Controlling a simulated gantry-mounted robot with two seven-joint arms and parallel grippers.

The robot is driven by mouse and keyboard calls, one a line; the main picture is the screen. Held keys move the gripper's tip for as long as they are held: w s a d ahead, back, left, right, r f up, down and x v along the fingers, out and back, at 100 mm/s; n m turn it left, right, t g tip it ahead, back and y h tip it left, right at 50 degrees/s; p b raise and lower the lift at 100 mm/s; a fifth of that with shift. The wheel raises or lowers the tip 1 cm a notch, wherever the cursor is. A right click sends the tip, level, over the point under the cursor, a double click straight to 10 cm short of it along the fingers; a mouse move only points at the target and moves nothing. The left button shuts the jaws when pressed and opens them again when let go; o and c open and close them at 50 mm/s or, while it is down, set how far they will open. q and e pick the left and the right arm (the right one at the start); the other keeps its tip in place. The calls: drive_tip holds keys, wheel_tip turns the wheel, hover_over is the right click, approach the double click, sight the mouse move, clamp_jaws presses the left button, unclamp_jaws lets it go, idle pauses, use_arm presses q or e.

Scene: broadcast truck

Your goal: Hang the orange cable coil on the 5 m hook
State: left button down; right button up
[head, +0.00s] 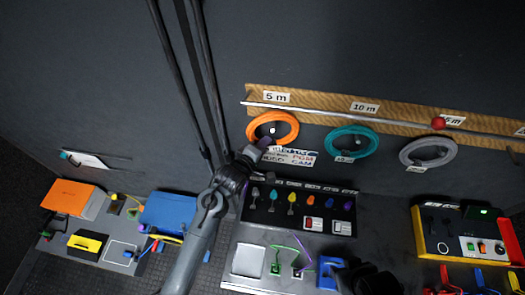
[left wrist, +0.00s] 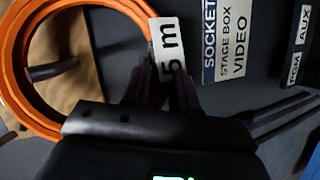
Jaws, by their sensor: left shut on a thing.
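The orange cable coil (head: 285,117) is up against the wall board, below the 5 m label (head: 276,97). The 5 m hook (head: 272,130) shows inside the coil's ring. In the left wrist view, the orange coil (left wrist: 20,113) surrounds the dark hook peg (left wrist: 52,70); I cannot tell whether its weight rests on the peg. My left gripper (head: 264,143) is shut on the coil at its lower edge, by the coil's white 5 m tag (left wrist: 167,48). A dark shape at the bottom edge, probably my right gripper (head: 368,278), has its jaws hidden.
A teal coil (head: 352,130) hangs below the 10 m label, and a grey coil (head: 452,146) hangs further right. A metal rail (head: 320,110) crosses the board. Below are a panel of coloured connectors (head: 299,207) and a yellow case (head: 430,245). The wall at left is mostly clear.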

use_arm(q)
drive_tip(key=shift+w+d+f+b, duration=0.15)
drive_tip(key=shift+w+f+b, duration=0.2)
drive_tip(key=shift+w+f, duration=0.1)
drive_tip(key=shift+f, duration=0.4)
idle(0.4)
